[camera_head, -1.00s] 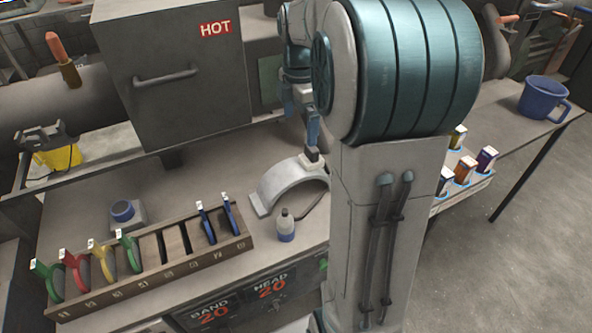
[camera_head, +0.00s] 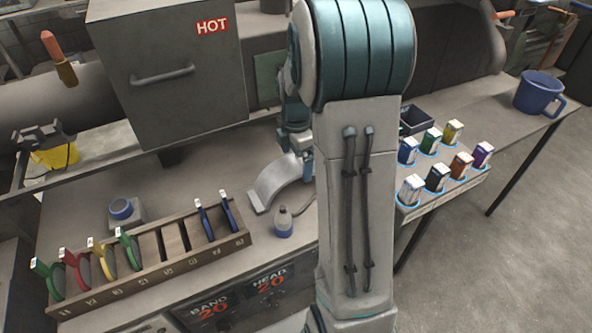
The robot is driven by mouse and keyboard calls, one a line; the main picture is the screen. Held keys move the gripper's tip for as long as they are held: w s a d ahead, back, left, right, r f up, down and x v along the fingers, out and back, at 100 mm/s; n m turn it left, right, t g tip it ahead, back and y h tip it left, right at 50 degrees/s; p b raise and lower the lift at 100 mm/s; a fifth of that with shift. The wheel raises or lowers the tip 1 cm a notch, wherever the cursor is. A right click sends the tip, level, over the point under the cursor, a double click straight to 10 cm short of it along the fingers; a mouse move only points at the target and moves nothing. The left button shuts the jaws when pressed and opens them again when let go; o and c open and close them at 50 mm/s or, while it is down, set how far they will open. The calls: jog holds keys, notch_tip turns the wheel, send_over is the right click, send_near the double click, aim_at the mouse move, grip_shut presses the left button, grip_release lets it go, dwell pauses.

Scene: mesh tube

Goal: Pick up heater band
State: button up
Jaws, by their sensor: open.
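A grey half-round shell with a flat flange, which looks like the heater band (camera_head: 272,184), lies arched on the bench in the middle of the head view. A thin dark lead shows beside it at lower right. My gripper (camera_head: 306,166) is at the shell's right end and is mostly hidden behind my own arm. Its jaws are open, but the fingertips are not clear. I cannot tell whether they touch the shell. The shell's right end is also hidden.
A small bottle (camera_head: 283,222) stands just in front of the shell. A wooden rack (camera_head: 160,280) with several coloured rings is at front left. A grey box marked HOT (camera_head: 165,75) stands behind. A tray of small cartons (camera_head: 440,195) and a blue mug (camera_head: 538,93) are at right.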

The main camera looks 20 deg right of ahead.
jog(key=shift+f, duration=0.25)
jog(key=c, duration=1.7)
jog(key=shift+r, duration=0.2)
